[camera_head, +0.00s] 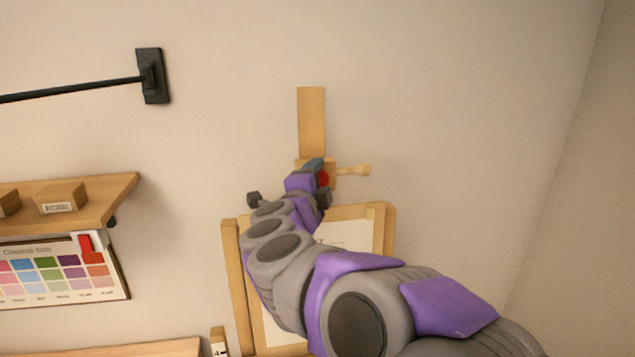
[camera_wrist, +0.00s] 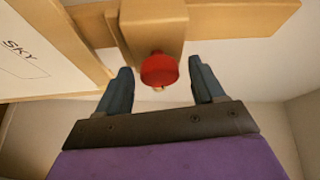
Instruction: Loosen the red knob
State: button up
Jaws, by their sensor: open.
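The red knob (camera_wrist: 160,70) is a round red cap on the face of a wooden block (camera_wrist: 152,30). In the wrist view my gripper (camera_wrist: 160,84) is open, with one blue-grey finger on each side of the knob. A gap shows between the knob and each finger. In the head view only a sliver of the red knob (camera_head: 323,179) shows beside my gripper (camera_head: 314,166); the arm hides most of it. The block sits on an upright wooden post (camera_head: 311,120) at the top of the easel.
A framed board (camera_head: 388,235) stands below the block, partly behind my arm. A wooden peg (camera_head: 352,170) sticks out to the right of the block. A shelf (camera_head: 110,205) with small boxes (camera_head: 60,197) and a colour chart (camera_head: 60,275) are at left. The wall at right is clear.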

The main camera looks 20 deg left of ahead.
jog(key=s+b, duration=0.2)
jog(key=s, duration=1.5)
jog(key=shift+d+r, duration=0.15)
jog(key=shift+d, duration=0.3)
jog(key=s+d+f+n+g+y+b, duration=0.15)
jog(key=d+f+n+g+b, duration=0.3)
jog(key=f, duration=0.55)
jog(key=s+d+f+n+g+y+b, duration=0.1)
jog(key=d+f+n+g+y+b, duration=0.2)
jog(key=f+n+b, duration=0.5)
jog(key=s+d+f+n+g+y+b, duration=0.2)
jog(key=d+f+n+g, duration=0.15)
jog(key=f, duration=0.75)
jog(key=s+d+f+g+h+b, duration=0.3)
jog(key=s+d+f, duration=0.6)
jog(key=d, duration=0.3)
jog(key=s+d+f+g+h+b, duration=0.3)
jog(key=s+d+f+g+h, duration=0.1)
jog(key=s+d+f, duration=0.6)
jog(key=s+d+g, duration=0.1)
jog(key=d, duration=0.1)
jog(key=shift+s+d+m+g, duration=0.2)
jog(key=shift+d+m+g, duration=0.1)
jog(key=shift+d, duration=0.1)
